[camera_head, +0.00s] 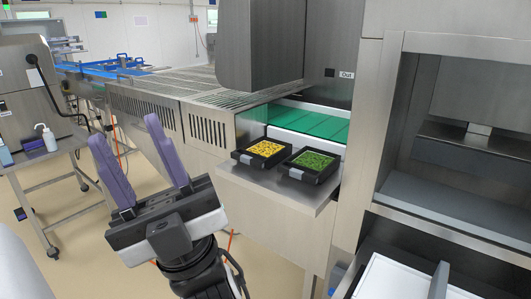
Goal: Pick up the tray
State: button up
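Two black trays sit side by side on a metal shelf at the sealer's outlet, in the head view. The left tray (250,161) holds yellow food. The right tray (300,178) holds green food. Each has a pale label on its front wall. My gripper (137,148) is in the left middle of the picture, left of the shelf and apart from both trays. Its two purple fingers are spread apart with nothing between them.
The metal shelf (290,203) juts out below a green belt (315,124). A steel cabinet (376,125) stands close on the right. A metal side table (45,153) with bottles stands at the left.

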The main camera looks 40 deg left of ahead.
aim_at(264, 152)
jog(key=j, duration=0.9)
jog(key=i+j, duration=0.1)
jog(key=j, duration=0.85)
jog(key=i+j, duration=0.1)
jog(key=j, duration=0.8)
